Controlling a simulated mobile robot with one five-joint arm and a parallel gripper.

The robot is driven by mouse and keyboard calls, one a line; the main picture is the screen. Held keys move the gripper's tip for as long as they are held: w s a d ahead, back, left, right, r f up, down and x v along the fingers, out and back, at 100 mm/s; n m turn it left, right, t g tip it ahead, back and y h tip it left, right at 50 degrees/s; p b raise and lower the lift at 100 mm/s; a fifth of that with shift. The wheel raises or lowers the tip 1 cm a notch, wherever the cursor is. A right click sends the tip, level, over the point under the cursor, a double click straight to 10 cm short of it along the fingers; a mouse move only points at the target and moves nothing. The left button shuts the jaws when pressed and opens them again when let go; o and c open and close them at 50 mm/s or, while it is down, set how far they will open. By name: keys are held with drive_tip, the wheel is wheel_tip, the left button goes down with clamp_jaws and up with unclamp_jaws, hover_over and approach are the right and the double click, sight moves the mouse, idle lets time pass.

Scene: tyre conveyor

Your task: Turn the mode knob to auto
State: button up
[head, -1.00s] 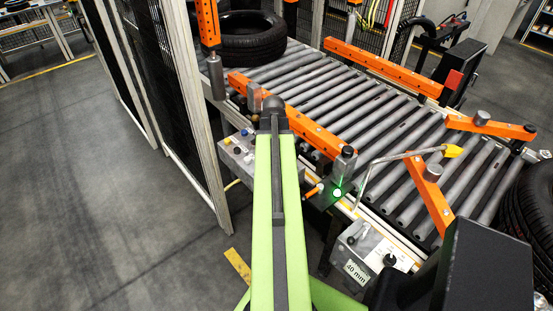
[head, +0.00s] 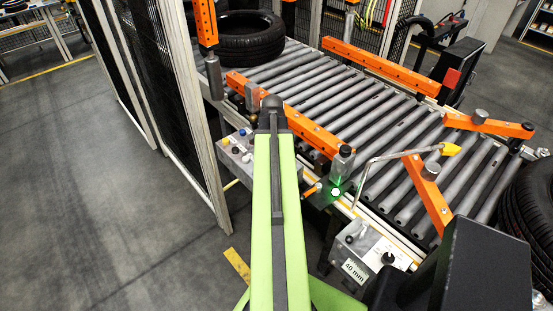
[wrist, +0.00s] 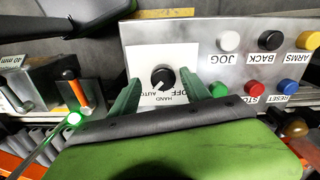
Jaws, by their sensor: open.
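The mode knob (wrist: 162,78) is a round black knob on a white plate in the wrist view. The labels AUTO, HAND and OFF stand upside down below it, partly beside my fingers. Its white pointer mark slants to the lower left, on the side of the AUTO label. My gripper (wrist: 163,86) is open, with one green finger on each side of the knob. There seems to be space between the fingers and the knob; contact cannot be told. In the head view the grey control panel (head: 233,149) is partly covered by my arm, and my gripper is hidden.
Green (wrist: 217,90), red (wrist: 254,88) and several other buttons sit right of the knob. A lit green lamp (head: 335,192) and a box marked 40 mm (head: 352,270) stand along the roller conveyor (head: 345,100). A fence post (head: 200,150) stands left of the panel.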

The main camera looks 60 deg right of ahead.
wheel_tip(320, 180, up, 17)
drive_tip(key=p, duration=1.7)
drive_tip(key=shift+r, duration=0.15)
